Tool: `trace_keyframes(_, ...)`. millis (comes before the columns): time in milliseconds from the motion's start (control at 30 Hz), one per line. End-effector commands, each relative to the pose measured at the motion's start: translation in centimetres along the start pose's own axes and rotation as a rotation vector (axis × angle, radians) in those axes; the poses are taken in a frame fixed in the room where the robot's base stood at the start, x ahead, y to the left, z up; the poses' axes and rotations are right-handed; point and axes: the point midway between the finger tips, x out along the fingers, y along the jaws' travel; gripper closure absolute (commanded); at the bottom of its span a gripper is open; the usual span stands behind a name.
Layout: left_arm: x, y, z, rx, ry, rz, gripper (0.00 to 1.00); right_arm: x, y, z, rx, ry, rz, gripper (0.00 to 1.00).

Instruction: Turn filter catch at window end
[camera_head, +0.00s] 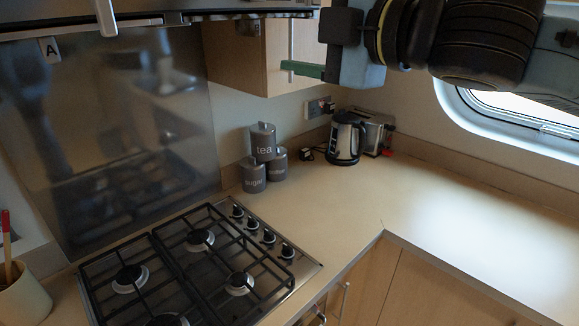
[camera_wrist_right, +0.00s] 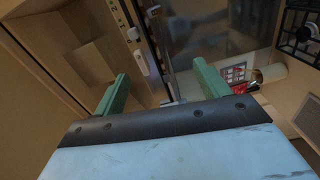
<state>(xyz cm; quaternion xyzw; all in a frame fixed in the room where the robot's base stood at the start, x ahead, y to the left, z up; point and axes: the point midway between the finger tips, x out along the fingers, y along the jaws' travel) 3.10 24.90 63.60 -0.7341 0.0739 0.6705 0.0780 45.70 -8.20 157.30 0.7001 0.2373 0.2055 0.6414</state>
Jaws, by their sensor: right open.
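The cooker hood (camera_head: 200,14) crosses the top left of the head view, and its filter is mostly out of sight. A pale upright piece (camera_head: 104,17) hangs at its front edge. In the right wrist view a small pale piece (camera_wrist_right: 140,61) on a slotted strip shows beyond the fingers; I cannot tell whether it is the filter catch. My right gripper (camera_head: 286,66) is at the top, in front of the wall cabinet and right of the hood. Its green fingers are apart and empty in the wrist view (camera_wrist_right: 161,71). My left gripper is not in view.
The wall cabinet (camera_head: 236,62) stands close behind my right gripper. Below are the gas hob (camera_head: 185,262), grey canisters (camera_head: 254,175), kettle (camera_head: 345,138) and toaster (camera_head: 374,128). The oval window (camera_head: 515,112) is at the right. The worktop (camera_head: 450,215) is mostly clear.

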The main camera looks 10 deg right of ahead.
Motion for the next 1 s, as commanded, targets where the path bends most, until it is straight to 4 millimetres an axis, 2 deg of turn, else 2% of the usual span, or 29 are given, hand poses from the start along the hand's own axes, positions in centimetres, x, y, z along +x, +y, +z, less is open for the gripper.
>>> trace_keyframes(500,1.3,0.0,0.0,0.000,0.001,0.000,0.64,5.6,-7.4,2.8,0.244,-0.015,-0.040,0.25)
trace_keyframes(1000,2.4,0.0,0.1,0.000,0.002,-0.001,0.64,9.1,-16.0,6.3,0.487,-0.087,-0.080,0.25)
